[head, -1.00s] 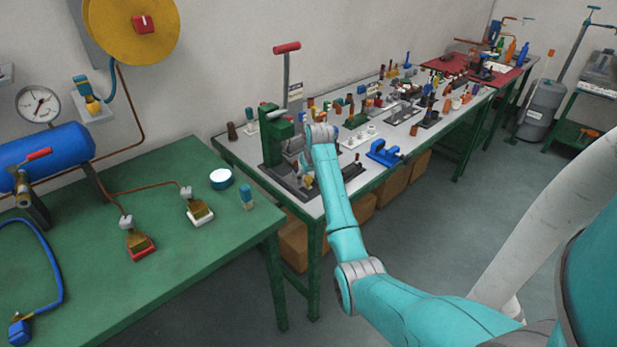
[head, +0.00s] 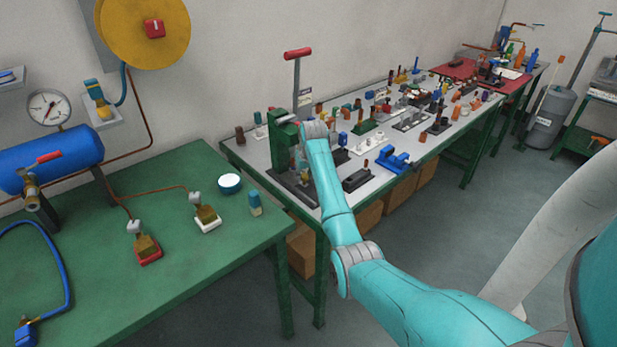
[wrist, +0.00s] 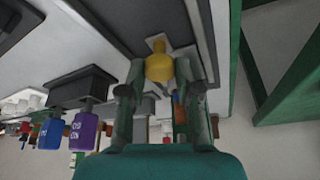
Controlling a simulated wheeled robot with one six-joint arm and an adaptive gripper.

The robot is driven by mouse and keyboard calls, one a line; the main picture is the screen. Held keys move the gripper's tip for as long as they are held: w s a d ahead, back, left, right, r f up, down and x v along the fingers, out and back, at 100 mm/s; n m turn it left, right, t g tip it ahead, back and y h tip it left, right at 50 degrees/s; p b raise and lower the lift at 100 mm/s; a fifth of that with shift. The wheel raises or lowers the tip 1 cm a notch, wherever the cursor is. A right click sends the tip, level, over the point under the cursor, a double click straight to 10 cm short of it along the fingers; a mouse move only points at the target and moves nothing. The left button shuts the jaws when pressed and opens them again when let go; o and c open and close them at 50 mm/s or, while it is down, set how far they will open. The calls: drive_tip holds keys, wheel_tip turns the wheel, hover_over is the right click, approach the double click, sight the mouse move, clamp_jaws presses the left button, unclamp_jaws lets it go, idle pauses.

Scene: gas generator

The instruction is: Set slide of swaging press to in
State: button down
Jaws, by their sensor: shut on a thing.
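The swaging press (head: 284,145) is a green upright frame on a dark base, at the near left end of the grey bench. A tall lever with a red grip (head: 298,53) rises from it. In the wrist view, a rounded yellow knob (wrist: 159,69) sits between the fingers of my gripper (wrist: 162,66), at the dark base plate (wrist: 115,22). My gripper is shut on this knob, which looks like the slide's handle. In the head view my wrist and forearm stand just right of the press frame and hide most of the gripper and slide. The slide's exact position is unclear.
A blue vise (head: 394,159) and a small black block (head: 357,180) lie right of my arm on the bench. A green table (head: 150,280) with a blue tank (head: 62,158) stands at left. Blue and purple pieces (wrist: 84,130) show beside my gripper in the wrist view.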

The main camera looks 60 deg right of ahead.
drive_tip(key=shift+w, duration=0.15)
drive_tip(key=c, duration=0.8)
unclamp_jaws()
drive_tip(key=shift+c, duration=0.2)
drive_tip(key=v, duration=1.2)
